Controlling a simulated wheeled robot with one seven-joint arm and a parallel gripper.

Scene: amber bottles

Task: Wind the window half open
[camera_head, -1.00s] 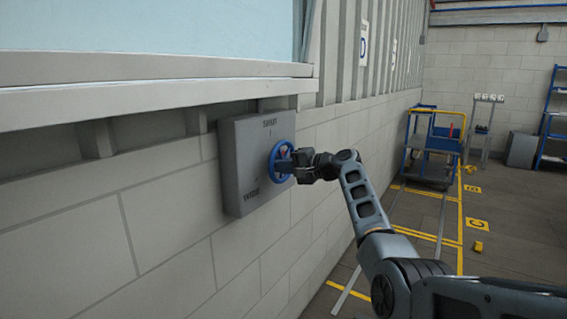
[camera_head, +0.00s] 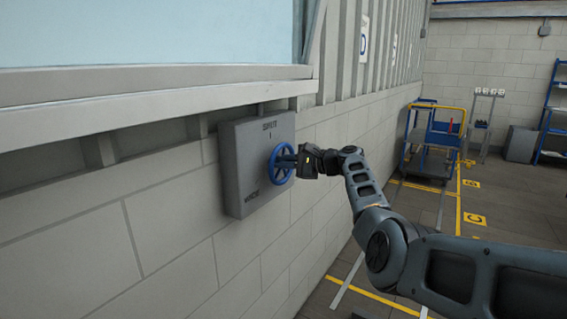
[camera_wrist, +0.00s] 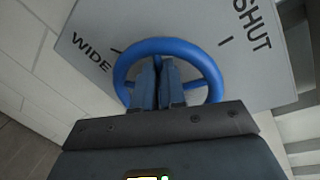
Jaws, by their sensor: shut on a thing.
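A blue handwheel (camera_head: 281,163) is mounted on the front of a grey box on the wall. My gripper (camera_head: 296,161) reaches it from the right and is shut on the wheel. In the wrist view the blue wheel (camera_wrist: 168,48) shows with my gripper's fingers (camera_wrist: 157,82) inside its ring, by a spoke. The grey box (camera_wrist: 265,85) carries the words SHUT and WIDE, with a tick mark near each. The window (camera_head: 150,30) is above the box in the head view; only its lower part shows, so how far it is open cannot be told.
A window ledge (camera_head: 150,100) runs just above the box. A blue trolley (camera_head: 432,145) with a yellow handle stands at the back right, next to a stand and blue shelves (camera_head: 556,120). The floor at right is mostly clear, with yellow markings.

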